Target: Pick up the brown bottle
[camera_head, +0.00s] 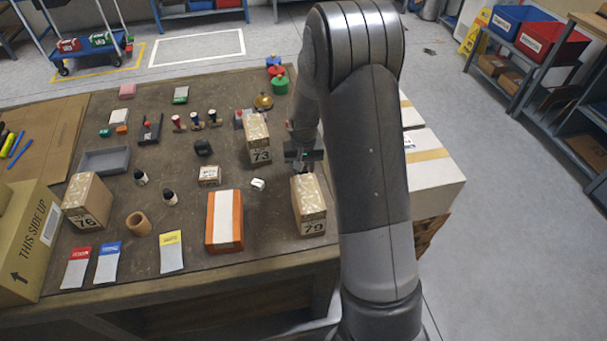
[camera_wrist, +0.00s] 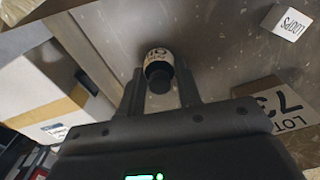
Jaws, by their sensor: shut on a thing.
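My gripper (camera_head: 304,161) is low over the right part of the table, between two numbered boxes, partly hidden by my arm in the head view. In the wrist view my gripper (camera_wrist: 161,92) has its two fingers closed on either side of a small bottle (camera_wrist: 158,62) with a dark round cap and a cream printed label. I take it as the brown bottle; its body colour is mostly hidden. It cannot be made out in the head view. Whether its base touches the table is unclear.
Box 73 (camera_head: 258,140) stands left of my gripper and box 79 (camera_head: 309,206) stands in front. A small white block (camera_head: 258,184) lies nearby. White cartons (camera_head: 435,175) stand beyond the table's right edge. Small dark bottles (camera_head: 170,198) and stamps stand farther left.

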